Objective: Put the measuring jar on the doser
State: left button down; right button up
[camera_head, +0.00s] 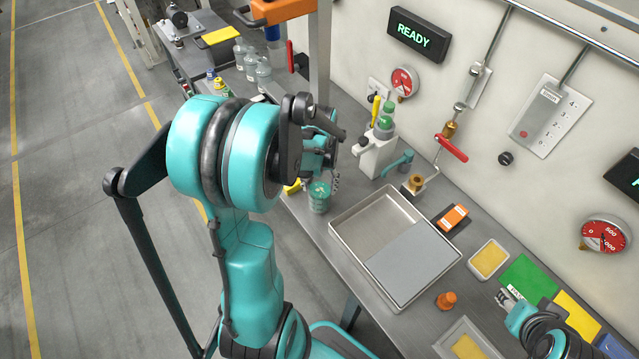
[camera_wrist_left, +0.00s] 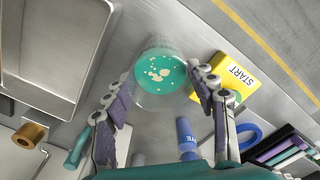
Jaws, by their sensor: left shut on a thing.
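The measuring jar (camera_head: 319,198), clear with teal contents and pale specks, is in the head view at the bench's left edge, left of the metal tray. In the left wrist view the jar (camera_wrist_left: 160,73) sits between the fingers. My left gripper (camera_head: 326,178) is shut on it; it also shows in the left wrist view (camera_wrist_left: 165,84). I cannot tell whether the jar touches the bench. The white device with green domes (camera_head: 377,152), which looks like the doser, stands further back to the right. My right gripper (camera_head: 504,298) is low right, partly hidden; its jaw state is unclear.
A shallow metal tray (camera_head: 345,232) is to the right of the jar. A yellow START block (camera_wrist_left: 228,73) lies close beside the jar. A brass valve (camera_head: 415,183) and teal handle (camera_head: 398,163) stand behind the tray. An orange cap (camera_head: 446,300) is near the right gripper.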

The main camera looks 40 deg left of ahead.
pick_arm(q)
jog(key=shift+f, duration=0.2)
dwell(0.4)
jog(key=shift+c, duration=2.2)
grip_release()
jog(key=shift+r, duration=0.1)
notch_tip(320, 180, up, 12)
grip_shut()
